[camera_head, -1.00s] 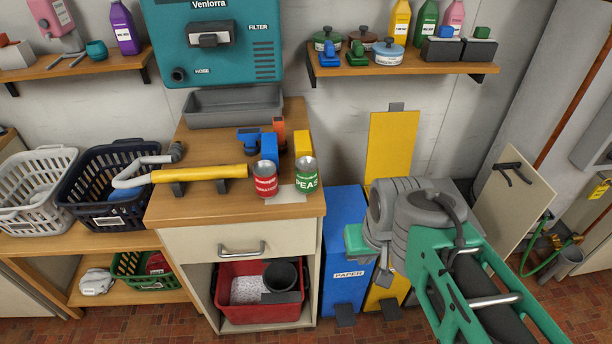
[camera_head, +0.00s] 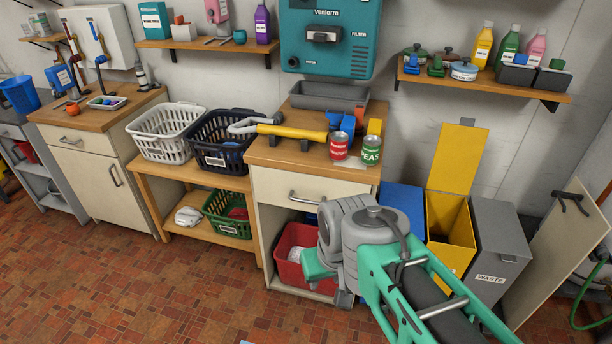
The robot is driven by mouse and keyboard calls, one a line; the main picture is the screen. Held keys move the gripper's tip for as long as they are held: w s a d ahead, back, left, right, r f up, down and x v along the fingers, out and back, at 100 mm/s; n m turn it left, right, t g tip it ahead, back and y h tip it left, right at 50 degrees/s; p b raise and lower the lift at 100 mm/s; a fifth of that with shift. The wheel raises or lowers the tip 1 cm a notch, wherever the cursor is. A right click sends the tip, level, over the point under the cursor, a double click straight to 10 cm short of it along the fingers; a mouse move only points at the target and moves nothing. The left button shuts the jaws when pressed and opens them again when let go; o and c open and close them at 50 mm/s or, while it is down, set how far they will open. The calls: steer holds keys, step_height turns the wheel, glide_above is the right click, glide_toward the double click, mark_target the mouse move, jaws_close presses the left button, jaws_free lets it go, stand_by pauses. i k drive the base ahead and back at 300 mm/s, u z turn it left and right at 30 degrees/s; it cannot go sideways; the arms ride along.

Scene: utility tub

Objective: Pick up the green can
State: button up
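The green can (camera_head: 372,150), labelled PEAS, stands upright near the front right corner of the wooden cabinet top (camera_head: 300,160). A red can (camera_head: 339,145) stands upright just to its left, with a small gap. My arm, green and grey, reaches in from the lower right, in front of and below the cans. My gripper's fingers do not show clearly; the grey wrist joints and a green block hide or crop that end. Nothing of mine touches the green can.
A yellow tube (camera_head: 292,132) lies left of the cans. Blue, orange and yellow items stand close behind them. A grey tray (camera_head: 328,96) is at the back. An open yellow bin (camera_head: 449,217) and a grey waste bin (camera_head: 497,250) stand right of the cabinet. The floor at front left is clear.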

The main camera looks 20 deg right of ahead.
mark_target(372, 144)
steer(key=u, duration=0.4)
steer(key=k, duration=0.55)
steer(key=z, duration=0.4)
steer(key=i, duration=0.6)
steer(key=z, duration=0.45)
steer(key=i, duration=0.8)
steer(key=u, duration=1.25)
steer(key=i, duration=0.9)
steer(key=u, duration=0.15)
